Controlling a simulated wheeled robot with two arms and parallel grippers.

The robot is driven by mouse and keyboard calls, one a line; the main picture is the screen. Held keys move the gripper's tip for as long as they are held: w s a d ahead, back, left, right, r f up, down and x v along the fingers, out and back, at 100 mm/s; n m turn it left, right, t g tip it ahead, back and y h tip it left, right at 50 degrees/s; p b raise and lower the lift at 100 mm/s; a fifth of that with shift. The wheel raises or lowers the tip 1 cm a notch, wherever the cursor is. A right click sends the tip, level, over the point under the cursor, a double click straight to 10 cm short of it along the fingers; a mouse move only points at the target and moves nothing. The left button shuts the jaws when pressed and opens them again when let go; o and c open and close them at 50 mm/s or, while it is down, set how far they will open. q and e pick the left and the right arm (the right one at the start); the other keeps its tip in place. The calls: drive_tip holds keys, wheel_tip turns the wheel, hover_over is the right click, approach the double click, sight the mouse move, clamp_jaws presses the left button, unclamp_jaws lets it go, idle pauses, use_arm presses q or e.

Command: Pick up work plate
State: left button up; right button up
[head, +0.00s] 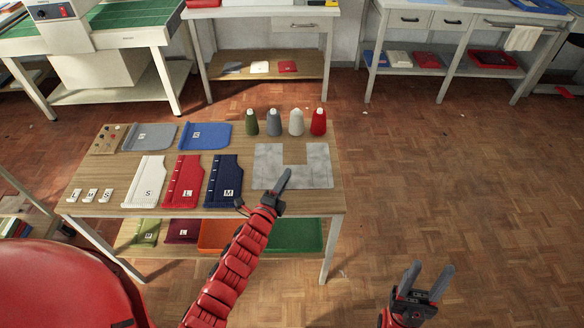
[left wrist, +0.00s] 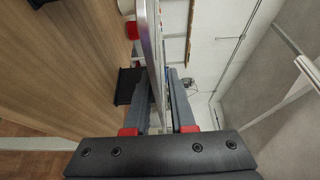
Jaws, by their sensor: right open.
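The work plate is taken to be the grey, U-shaped, mottled plate (head: 316,172) at the right end of the wooden table, its notch facing the back. In the left wrist view its edge shows as a pale strip (left wrist: 155,50), raised above the tabletop on black supports (left wrist: 125,85). My left gripper (head: 284,178) is at the plate's front edge. In the left wrist view its two fingers (left wrist: 163,100) lie on either side of the strip and look apart, with a narrow gap on the right side. My right gripper (head: 430,272) is open and empty, above the floor at right.
The wooden table (head: 260,200) also holds white (head: 149,180), red (head: 184,180) and navy (head: 223,180) lettered pieces left of the plate. Several thread cones, including a red one (head: 319,122), stand behind it. The floor right of the table is clear.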

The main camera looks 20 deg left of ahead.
use_arm(q)
clamp_jaws()
idle(1.1)
